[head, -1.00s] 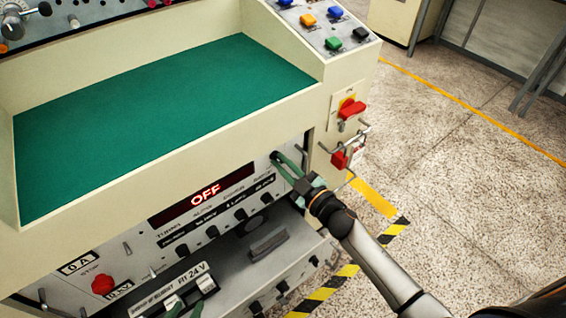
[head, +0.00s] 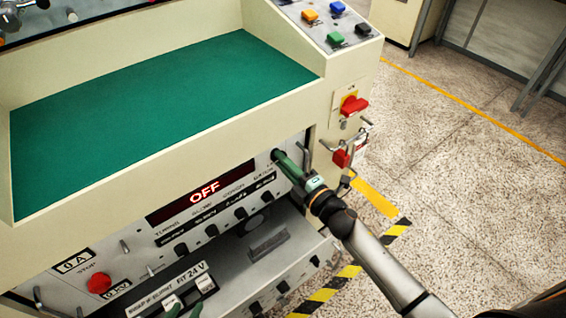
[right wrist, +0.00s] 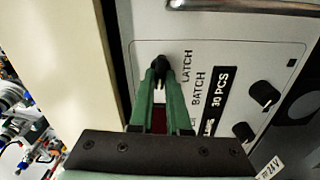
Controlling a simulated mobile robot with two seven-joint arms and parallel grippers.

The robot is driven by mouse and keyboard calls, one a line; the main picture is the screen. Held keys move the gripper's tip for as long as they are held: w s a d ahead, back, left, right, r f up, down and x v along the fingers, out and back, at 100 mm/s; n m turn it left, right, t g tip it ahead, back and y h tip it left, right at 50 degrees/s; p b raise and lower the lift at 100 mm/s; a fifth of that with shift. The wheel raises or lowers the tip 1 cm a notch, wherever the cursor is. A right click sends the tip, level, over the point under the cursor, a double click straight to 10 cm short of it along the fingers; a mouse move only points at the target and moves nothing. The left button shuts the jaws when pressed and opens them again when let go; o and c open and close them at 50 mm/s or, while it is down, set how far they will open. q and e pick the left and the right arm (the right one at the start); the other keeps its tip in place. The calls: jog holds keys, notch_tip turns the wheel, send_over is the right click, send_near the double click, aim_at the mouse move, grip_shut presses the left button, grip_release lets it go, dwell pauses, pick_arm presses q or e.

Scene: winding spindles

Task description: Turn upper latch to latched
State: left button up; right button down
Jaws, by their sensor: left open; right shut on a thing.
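The upper latch is a small black knob (right wrist: 160,58) at the corner of the grey panel, beside the printed word LATCH in the right wrist view. In the head view the latch (head: 275,154) is mostly hidden by my right gripper (head: 281,160). That gripper's green fingers are shut on the knob, and it also shows in the right wrist view (right wrist: 160,76) with its tips against the knob. The knob's exact angle is hard to tell. My left gripper (head: 184,306) is open at the bottom edge of the head view, with only its green fingertips showing.
The panel carries a red OFF display (head: 205,191), black knobs and a red stop button (head: 99,283). A grey drawer unit (head: 280,270) juts out below. A red switch (head: 354,105) and a red padlock (head: 342,158) are on the cabinet's right side. Floor at right is clear.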

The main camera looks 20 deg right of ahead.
jog(key=shift+n, duration=0.7)
jog(key=c, duration=0.9)
grip_release()
jog(key=v, duration=1.2)
jog(key=shift+s, duration=0.25)
jog(key=shift+d, duration=0.1)
